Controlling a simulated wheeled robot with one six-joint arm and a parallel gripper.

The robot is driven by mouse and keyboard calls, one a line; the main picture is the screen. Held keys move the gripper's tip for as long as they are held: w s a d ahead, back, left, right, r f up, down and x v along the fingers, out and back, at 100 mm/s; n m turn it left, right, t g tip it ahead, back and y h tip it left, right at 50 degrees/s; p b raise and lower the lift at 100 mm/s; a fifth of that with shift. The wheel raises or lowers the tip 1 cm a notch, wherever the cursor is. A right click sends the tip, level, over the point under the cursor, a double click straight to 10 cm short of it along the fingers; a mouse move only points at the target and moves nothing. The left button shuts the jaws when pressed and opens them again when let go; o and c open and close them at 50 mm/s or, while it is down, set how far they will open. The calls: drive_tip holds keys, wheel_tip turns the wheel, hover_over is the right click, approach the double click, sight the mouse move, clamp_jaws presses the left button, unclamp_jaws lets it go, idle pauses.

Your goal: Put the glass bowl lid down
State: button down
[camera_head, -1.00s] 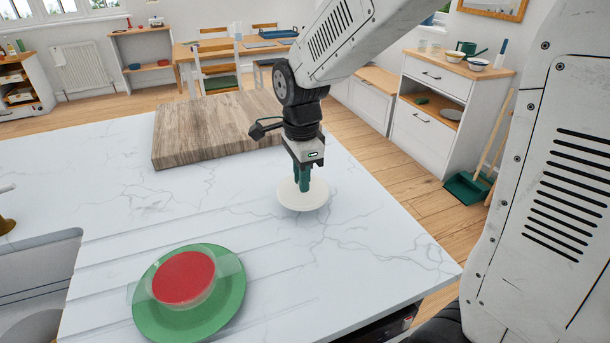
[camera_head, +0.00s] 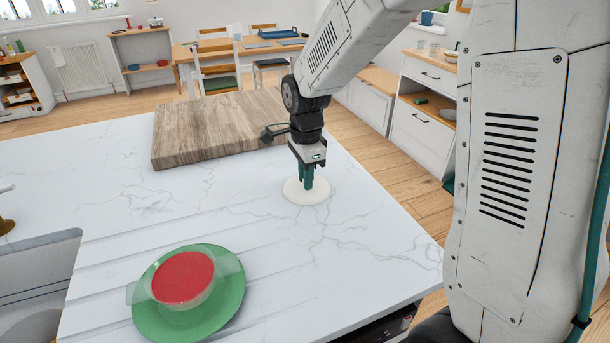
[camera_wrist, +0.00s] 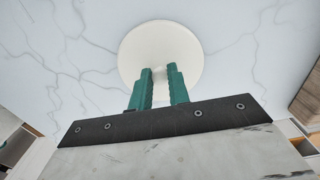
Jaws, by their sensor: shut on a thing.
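The glass bowl lid is a round, cream-white disc (camera_head: 306,192) at or very close to the marble worktop, right of its middle. My gripper (camera_head: 307,181) points down over it, with its green fingers shut on the lid's small knob. In the wrist view the lid (camera_wrist: 160,45) lies flat beneath the fingertips, and the gripper (camera_wrist: 160,72) hides part of its near side. The knob shows only partly between the fingers. I cannot tell for sure whether the lid's underside touches the worktop.
A glass bowl with red contents (camera_head: 183,278) stands on a green plate (camera_head: 232,300) at the front left. A wooden board (camera_head: 215,130) lies behind the lid. A sink (camera_head: 35,280) is at the left. The marble worktop (camera_head: 350,240) around the lid is clear.

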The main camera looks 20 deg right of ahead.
drive_tip(key=c, duration=1.3)
unclamp_jaws()
drive_tip(key=shift+f, duration=0.1)
wheel_tip(320, 180, up, 12)
drive_tip(key=s+d+n, duration=0.1)
drive_tip(key=s+n, duration=0.5)
drive_tip(key=s, duration=0.3)
drive_tip(key=s+d+r+n, duration=0.1)
drive_tip(key=s+n, duration=0.5)
drive_tip(key=s, duration=0.3)
drive_tip(key=s+d+n+t, duration=0.1)
drive_tip(key=s+n, duration=0.5)
drive_tip(key=s, duration=0.4)
drive_tip(key=shift+r, duration=0.4)
